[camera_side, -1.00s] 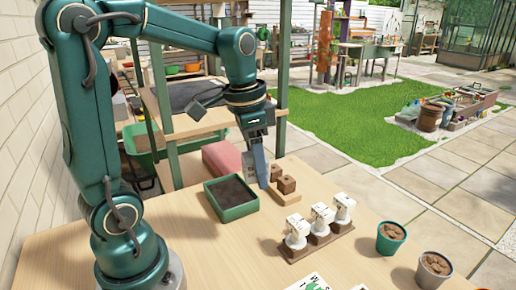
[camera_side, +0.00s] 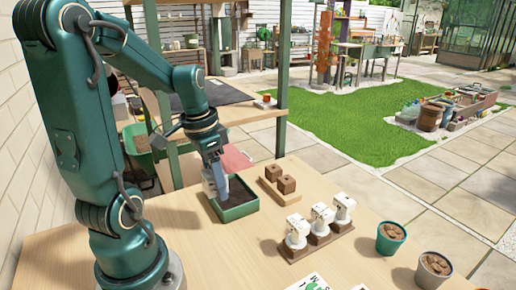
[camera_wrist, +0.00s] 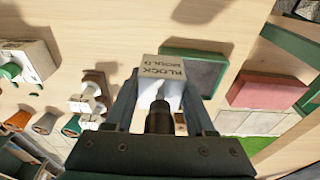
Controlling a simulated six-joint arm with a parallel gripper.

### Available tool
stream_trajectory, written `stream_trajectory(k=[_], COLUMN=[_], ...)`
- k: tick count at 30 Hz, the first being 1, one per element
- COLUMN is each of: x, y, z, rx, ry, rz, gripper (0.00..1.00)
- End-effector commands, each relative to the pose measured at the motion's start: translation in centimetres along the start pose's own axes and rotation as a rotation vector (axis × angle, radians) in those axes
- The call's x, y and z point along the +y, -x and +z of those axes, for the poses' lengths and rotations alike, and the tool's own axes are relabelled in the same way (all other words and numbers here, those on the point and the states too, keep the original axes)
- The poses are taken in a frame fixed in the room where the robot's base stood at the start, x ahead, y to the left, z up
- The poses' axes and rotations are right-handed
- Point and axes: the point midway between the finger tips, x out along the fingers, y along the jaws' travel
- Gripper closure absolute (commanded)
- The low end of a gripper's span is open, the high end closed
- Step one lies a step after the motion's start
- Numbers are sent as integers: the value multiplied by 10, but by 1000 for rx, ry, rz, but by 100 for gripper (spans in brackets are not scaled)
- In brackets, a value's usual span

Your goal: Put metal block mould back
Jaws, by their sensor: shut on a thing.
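My gripper (camera_side: 217,182) is above the green tray of dark soil (camera_side: 236,212), near its left edge. It is shut on the block mould (camera_wrist: 162,70), a pale grey block labelled "BLOCK MOULD" that fills the space between the fingers in the wrist view. In the side view the mould (camera_side: 208,189) is a small grey shape at the fingertips, partly hidden. I cannot tell whether the mould touches the tray.
Three white labelled pieces (camera_side: 321,218) stand in a brown rack (camera_side: 315,242) right of the tray. Two pots of brown filling (camera_side: 390,237) stand at the right table edge. A pink-red block (camera_side: 236,159) lies behind the tray. The front left tabletop is clear.

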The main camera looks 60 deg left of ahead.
Motion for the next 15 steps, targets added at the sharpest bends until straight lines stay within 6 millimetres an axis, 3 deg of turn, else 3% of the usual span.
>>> stream_trajectory(k=[9,15], x=[44,62], y=[-36,-52], z=[-26,-39], rx=[-4,-2], ry=[-11,-4], rz=[3,1], gripper=[100,100])
